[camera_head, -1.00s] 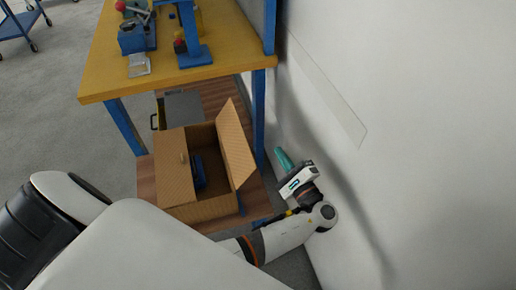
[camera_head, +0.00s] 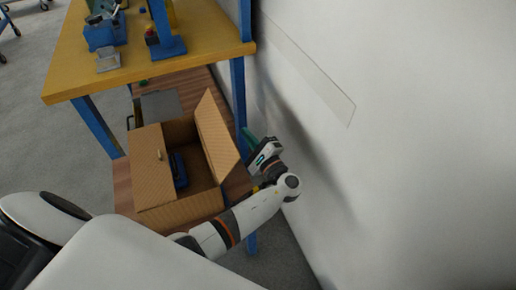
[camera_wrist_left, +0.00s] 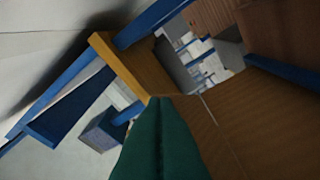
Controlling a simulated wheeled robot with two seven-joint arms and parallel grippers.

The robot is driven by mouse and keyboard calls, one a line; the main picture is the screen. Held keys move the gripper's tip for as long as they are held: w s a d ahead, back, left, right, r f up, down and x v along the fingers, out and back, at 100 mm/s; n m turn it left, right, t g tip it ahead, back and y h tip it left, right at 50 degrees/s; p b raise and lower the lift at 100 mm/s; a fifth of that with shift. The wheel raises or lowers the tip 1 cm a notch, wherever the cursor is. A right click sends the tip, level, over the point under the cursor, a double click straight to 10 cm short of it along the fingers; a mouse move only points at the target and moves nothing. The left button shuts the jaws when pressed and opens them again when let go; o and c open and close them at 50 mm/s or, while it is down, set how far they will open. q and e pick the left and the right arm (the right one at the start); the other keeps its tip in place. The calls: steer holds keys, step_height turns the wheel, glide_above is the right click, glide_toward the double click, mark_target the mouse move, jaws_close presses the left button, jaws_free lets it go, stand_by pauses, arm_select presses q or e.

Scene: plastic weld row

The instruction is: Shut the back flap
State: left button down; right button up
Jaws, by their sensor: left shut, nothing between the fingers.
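An open cardboard box (camera_head: 180,214) sits on the wooden lower shelf of the workbench. Its flap on the wall side, apparently the back flap (camera_head: 216,136), stands up and leans outward. The opposite flap (camera_head: 151,160) lies folded over part of the opening. A blue object (camera_head: 179,170) is inside, partly hidden. My left gripper (camera_head: 248,135) is shut and empty, between the raised flap and the wall, close to the flap's outer side. In the left wrist view its green fingers (camera_wrist_left: 160,135) are together beside brown cardboard (camera_wrist_left: 235,120); contact cannot be told. My right gripper is not in view.
The workbench (camera_head: 195,50) with a yellow top and blue legs stands over the far end of the shelf (camera_head: 123,187). A white wall (camera_head: 400,150) runs close on the right, leaving a narrow gap.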

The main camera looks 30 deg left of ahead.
mark_target(217, 132)
arm_select(q)
steer(key=shift+s+a+r+p, duration=0.35)
steer(key=shift+s+a+r, duration=0.25)
steer(key=shift+a, duration=0.15)
steer(key=shift+s+a+r+p, duration=0.3)
steer(key=shift+s+a+r, duration=0.15)
steer(key=shift+a+r, duration=0.25)
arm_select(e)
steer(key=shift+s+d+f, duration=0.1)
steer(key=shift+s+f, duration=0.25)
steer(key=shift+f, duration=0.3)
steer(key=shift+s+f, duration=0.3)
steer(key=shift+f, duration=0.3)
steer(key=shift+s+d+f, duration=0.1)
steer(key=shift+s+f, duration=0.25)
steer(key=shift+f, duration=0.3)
arm_select(q)
steer(key=shift+a+f, duration=0.1)
